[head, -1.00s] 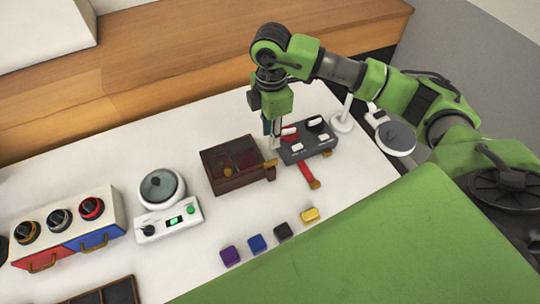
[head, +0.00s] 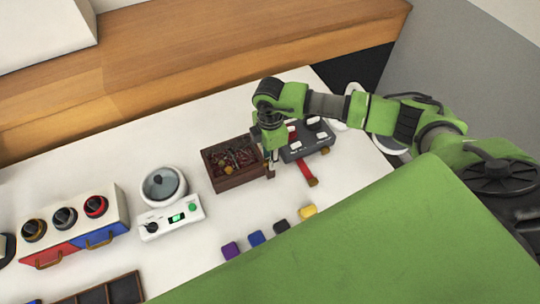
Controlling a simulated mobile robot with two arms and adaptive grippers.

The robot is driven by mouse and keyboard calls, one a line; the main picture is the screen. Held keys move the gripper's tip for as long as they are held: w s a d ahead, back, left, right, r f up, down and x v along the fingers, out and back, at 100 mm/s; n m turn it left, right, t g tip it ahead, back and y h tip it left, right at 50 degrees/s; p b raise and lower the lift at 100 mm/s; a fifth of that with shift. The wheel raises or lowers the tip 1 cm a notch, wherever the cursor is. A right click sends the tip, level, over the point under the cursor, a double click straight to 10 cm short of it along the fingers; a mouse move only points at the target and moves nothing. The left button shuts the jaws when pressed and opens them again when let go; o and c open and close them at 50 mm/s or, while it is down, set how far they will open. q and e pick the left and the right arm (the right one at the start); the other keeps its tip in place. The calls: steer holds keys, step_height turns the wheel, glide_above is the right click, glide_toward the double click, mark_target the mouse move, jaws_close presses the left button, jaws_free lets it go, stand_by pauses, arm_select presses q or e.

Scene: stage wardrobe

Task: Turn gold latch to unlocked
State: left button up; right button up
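The brown box (head: 233,184) stands on the white table, and dark and red contents show in its top. My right gripper (head: 270,162) points down at the box's right edge, between it and the grey switch box (head: 296,154). Its fingers are small and overlap the box corner, so I cannot tell whether they are open or touching anything. The gold latch on that edge is mostly hidden behind the fingers, and its position cannot be read. My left gripper is not in view.
A red strip (head: 305,170) with a gold end lies in front of the switch box. Several coloured blocks, including a purple one (head: 230,250), lie nearer. A white scale-like device (head: 172,222) and a knobbed box with drawers (head: 75,232) stand left. A green surface fills the foreground.

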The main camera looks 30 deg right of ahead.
jaws_close()
steer(key=n+b, duration=0.2)
steer(key=n, duration=0.1)
steer(key=shift+w+f, duration=0.1)
steer(key=n+b, duration=0.3)
steer(key=n, duration=0.2)
steer(key=n+b, duration=0.4)
steer(key=n, duration=0.1)
steer(key=shift+b, duration=0.35)
steer(key=shift+n+b, duration=1.65)
steer(key=shift+n, duration=0.75)
steer(key=shift+r, duration=0.2)
steer(key=shift+o, duration=0.4)
jaws_free()
